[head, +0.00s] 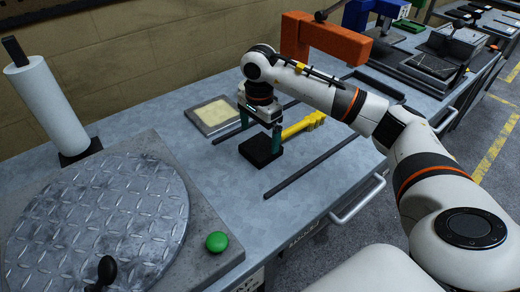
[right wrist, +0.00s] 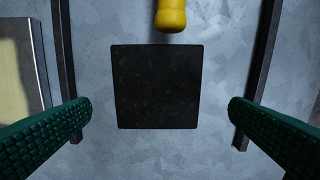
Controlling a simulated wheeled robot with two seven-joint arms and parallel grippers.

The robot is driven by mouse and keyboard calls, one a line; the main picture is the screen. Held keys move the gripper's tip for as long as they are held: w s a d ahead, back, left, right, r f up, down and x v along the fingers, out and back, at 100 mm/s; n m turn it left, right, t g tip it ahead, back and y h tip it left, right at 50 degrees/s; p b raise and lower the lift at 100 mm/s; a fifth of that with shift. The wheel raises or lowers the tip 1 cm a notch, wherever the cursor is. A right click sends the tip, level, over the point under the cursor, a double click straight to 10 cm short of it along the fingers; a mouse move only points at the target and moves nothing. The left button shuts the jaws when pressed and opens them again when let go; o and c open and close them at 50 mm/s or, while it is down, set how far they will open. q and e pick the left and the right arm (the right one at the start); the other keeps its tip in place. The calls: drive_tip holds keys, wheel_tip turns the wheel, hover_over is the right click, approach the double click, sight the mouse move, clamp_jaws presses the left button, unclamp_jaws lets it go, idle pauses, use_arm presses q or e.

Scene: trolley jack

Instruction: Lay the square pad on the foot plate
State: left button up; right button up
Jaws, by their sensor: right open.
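A black square pad (head: 262,150) lies on the grey bench top in the head view. It also shows flat and whole in the right wrist view (right wrist: 156,87). My right gripper (head: 260,131) is over the pad, pointing down. Its two green fingers are open, one on each side of the pad in the wrist view, with gaps between fingers and pad. It holds nothing. A large round diamond-tread plate (head: 100,222) sits on a grey base at the left; I cannot tell whether it is the foot plate. My left gripper is out of view.
A yellow tool (head: 303,125) lies just beyond the pad. Dark rails (head: 320,167) run along both sides. A tray with a cream surface (head: 212,115) stands behind left. A green button (head: 216,242) and a paper roll (head: 48,108) are at the left. An orange clamp-like frame (head: 325,42) stands behind.

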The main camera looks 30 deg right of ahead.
sight(261, 146)
drive_tip(key=f, duration=0.5)
drive_tip(key=shift+w+d+f, duration=0.15)
drive_tip(key=shift+w+d, duration=0.05)
drive_tip(key=shift+d, duration=0.15)
drive_tip(key=c, duration=1.1)
wheel_tip(261, 146, up, 10)
